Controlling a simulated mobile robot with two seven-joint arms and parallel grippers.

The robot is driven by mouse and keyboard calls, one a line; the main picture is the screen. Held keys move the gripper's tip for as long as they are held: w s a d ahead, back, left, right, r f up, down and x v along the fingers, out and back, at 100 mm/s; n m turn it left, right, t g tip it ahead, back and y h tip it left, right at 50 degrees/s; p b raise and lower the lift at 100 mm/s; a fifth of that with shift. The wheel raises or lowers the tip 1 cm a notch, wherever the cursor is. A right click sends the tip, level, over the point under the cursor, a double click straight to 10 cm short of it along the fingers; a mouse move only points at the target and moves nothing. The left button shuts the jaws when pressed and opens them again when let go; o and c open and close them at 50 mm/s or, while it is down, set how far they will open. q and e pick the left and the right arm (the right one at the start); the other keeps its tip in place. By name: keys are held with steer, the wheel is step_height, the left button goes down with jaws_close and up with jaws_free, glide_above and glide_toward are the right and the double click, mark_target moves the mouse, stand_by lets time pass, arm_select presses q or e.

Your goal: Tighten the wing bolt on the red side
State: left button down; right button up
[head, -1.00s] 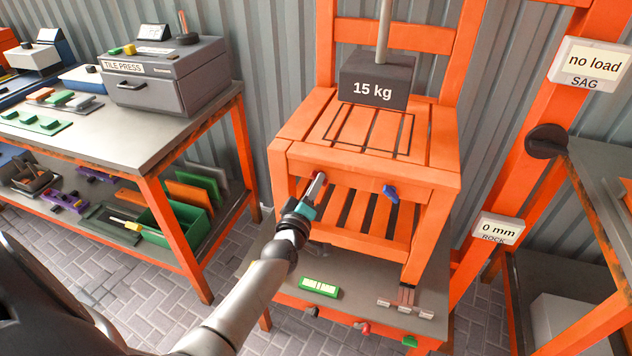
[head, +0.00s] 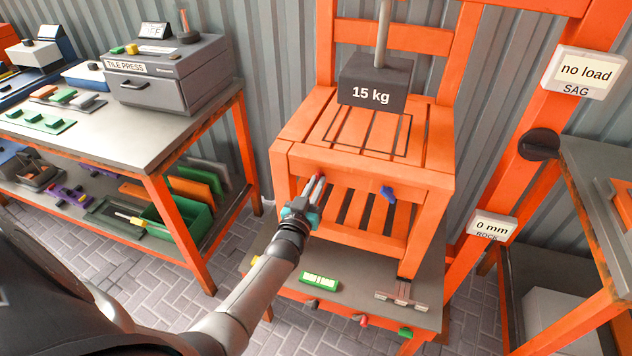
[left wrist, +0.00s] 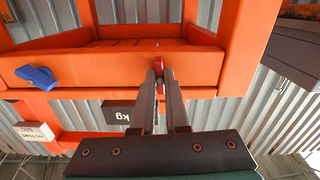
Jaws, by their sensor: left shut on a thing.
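An orange slatted chair (head: 372,165) stands on a grey bench. Its front rail carries a red wing bolt (left wrist: 159,76) on the left and a blue wing bolt (head: 388,194) on the right. The blue one also shows in the left wrist view (left wrist: 37,77), well clear of my fingers. My left gripper (head: 315,188) reaches to the front rail and is shut on the red wing bolt, with its fingertips hiding most of it. My right gripper is in neither view.
A dark 15 kg weight (head: 374,84) rests on the chair seat. A green block (head: 320,281) lies on the bench (head: 355,288) below. Signs read "no load" (head: 584,72) and "0 mm" (head: 492,228). A side table (head: 140,135) with a tile press (head: 168,78) stands left.

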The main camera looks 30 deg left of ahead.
arm_select(q)
steer(key=m, duration=1.5)
steer(key=shift+m+b, duration=0.45)
steer(key=shift+m, duration=0.25)
steer(key=shift+m+b, duration=0.35)
steer(key=shift+m, duration=0.75)
steer(key=c, duration=0.9)
jaws_free()
